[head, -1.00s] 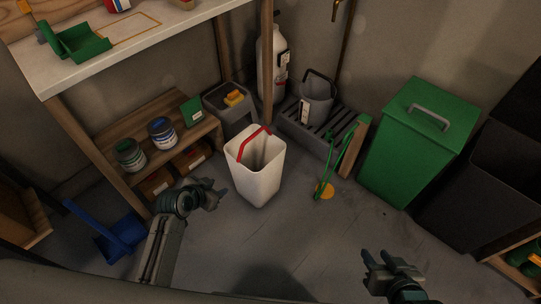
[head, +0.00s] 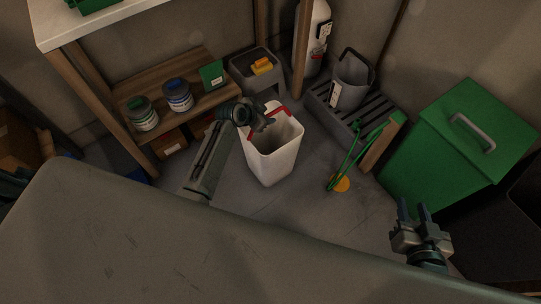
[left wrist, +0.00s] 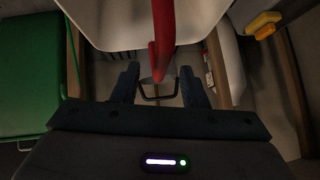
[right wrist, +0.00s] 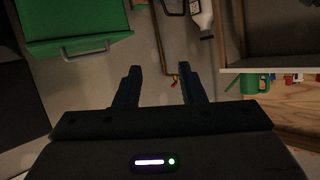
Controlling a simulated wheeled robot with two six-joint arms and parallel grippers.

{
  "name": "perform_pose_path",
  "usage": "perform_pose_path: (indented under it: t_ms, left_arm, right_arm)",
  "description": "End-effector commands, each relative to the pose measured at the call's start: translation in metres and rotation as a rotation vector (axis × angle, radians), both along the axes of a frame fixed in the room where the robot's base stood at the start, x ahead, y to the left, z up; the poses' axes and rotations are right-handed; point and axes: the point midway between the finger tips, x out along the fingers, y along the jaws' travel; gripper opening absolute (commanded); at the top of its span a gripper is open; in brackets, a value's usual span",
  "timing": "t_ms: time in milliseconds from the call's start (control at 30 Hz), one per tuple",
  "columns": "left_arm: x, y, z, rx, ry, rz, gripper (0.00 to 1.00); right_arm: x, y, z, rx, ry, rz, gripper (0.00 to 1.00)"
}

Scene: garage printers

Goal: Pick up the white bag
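The white bag (head: 273,158) is a tall, open-topped white container with a red handle (head: 282,111), standing upright on the floor in the middle of the head view. My left gripper (head: 266,122) is at its top rim, by the handle. In the left wrist view the white bag (left wrist: 120,25) fills the top and the red handle (left wrist: 161,35) reaches down towards the space between the fingers of my left gripper (left wrist: 158,82). Those fingers are apart; contact with the handle cannot be told. My right gripper (head: 415,212) is open and empty over the floor at the right; its fingers (right wrist: 159,82) are apart.
A wooden shelf (head: 190,75) with paint cans stands at the left. Behind the bag is a grey bin (head: 240,73) with a yellow item. A grey bucket (head: 349,84) stands on a slatted platform. A green lidded bin (head: 440,140) stands at the right. Floor right of the bag is partly clear.

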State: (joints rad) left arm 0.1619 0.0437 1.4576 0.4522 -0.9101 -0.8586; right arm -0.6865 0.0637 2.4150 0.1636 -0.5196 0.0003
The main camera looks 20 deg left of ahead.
Motion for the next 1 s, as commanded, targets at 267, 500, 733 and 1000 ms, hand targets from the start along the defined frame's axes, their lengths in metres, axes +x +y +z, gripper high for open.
perform_pose_path:
  t_ms: [267, 500, 733, 1000]
  left_arm:
    - [0.013, -0.006, -0.013, -0.001, 0.0, 0.001, 0.4]
    - [0.03, -0.015, -0.03, -0.001, 0.0, 0.001, 0.4]
    - [0.037, -0.017, -0.035, 0.0, 0.0, 0.001, 0.4]
    - [0.036, -0.017, -0.035, 0.0, 0.0, 0.001, 0.26]
  right_arm:
    - [0.017, -0.003, 0.024, -0.011, -0.146, -0.011, 0.36]
    - [0.034, -0.007, 0.068, -0.026, -0.385, -0.027, 0.36]
    - [0.038, -0.009, 0.087, -0.031, -0.481, -0.031, 0.36]
    - [0.037, -0.009, 0.088, -0.031, -0.482, -0.031, 0.36]
